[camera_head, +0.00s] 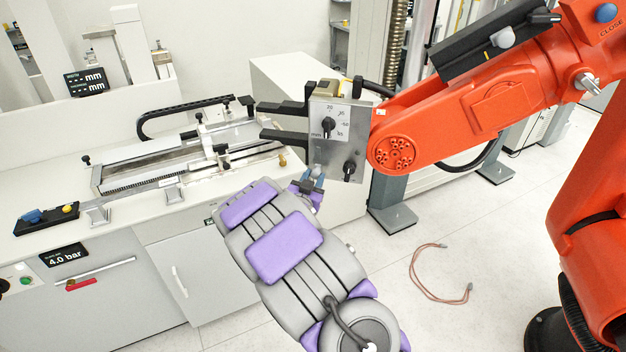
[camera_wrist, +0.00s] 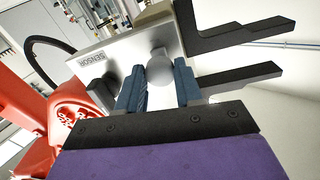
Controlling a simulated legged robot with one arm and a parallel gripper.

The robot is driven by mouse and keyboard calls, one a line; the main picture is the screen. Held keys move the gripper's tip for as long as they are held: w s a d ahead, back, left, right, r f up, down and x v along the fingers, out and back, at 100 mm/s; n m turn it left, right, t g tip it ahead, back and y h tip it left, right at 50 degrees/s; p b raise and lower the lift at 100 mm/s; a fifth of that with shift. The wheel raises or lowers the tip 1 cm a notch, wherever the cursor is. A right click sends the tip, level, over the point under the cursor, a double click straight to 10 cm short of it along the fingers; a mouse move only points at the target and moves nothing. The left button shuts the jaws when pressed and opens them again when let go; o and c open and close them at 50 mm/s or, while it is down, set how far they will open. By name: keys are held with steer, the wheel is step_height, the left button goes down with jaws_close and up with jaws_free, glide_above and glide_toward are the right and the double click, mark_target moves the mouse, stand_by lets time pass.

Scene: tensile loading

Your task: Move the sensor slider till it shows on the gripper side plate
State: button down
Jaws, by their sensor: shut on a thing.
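The gripper side plate (camera_head: 322,158) is a grey metal plate on the end of an orange arm, with a dial (camera_head: 328,127) and a second dark knob (camera_head: 348,170) on its face. In the wrist view a grey plate face (camera_wrist: 112,58) carries the label SENSOR. A small round grey knob (camera_wrist: 159,66), seemingly the sensor slider, sits beside that label. My gripper (camera_head: 314,184) is at the plate's lower edge; in the wrist view its blue jaws (camera_wrist: 159,84) are shut on the knob from both sides. Whatever the slider shows is not visible.
Black fingers (camera_head: 284,108) stick out left from the plate. The orange arm (camera_head: 470,110) blocks the right side. A bench (camera_head: 120,222) with a measuring rig (camera_head: 190,160) stands at left. A cable (camera_head: 425,285) lies on the otherwise clear floor at right.

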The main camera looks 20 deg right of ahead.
steer(key=c, duration=0.7)
jaws_free()
steer(key=shift+c, duration=0.2)
steer(key=shift+a, duration=0.1)
steer(key=p+v, duration=0.1)
steer(key=v, duration=1.6)
steer(key=shift+a+p, duration=0.2)
steer(key=shift+p, duration=0.1)
